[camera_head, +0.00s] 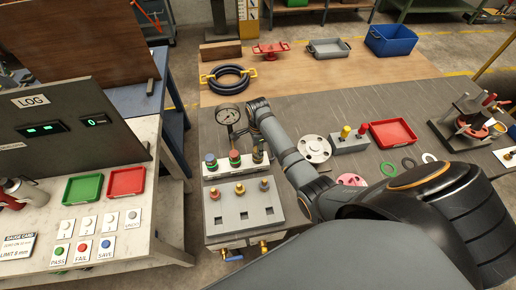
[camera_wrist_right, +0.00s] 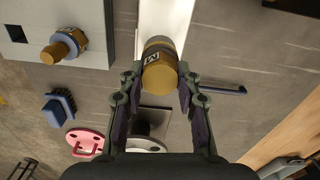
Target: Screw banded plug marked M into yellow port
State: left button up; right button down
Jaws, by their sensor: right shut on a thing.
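My right gripper (camera_wrist_right: 157,90) is shut on a banded plug marked M (camera_wrist_right: 160,65), which has a gold end and a dark band. In the head view the right arm reaches over from the lower right; its fingers (camera_head: 258,140) are around a plug (camera_head: 258,154) at the right of a white strip. Whether that plug is clear of the strip is unclear. Two other banded plugs, one green and dark (camera_head: 211,162) and one red and green (camera_head: 235,158), stand to its left. Several brass-topped ports stand on the grey block (camera_head: 245,212), the right one yellowish (camera_head: 264,184). My left gripper is out of view.
Blue-handled valves (camera_head: 234,257) sit at the block's front.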

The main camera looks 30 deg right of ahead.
jog(key=m, duration=0.7)
jog(key=shift+f, duration=0.1)
jog(key=c, duration=0.8)
grip_release()
jog(key=shift+c, duration=0.2)
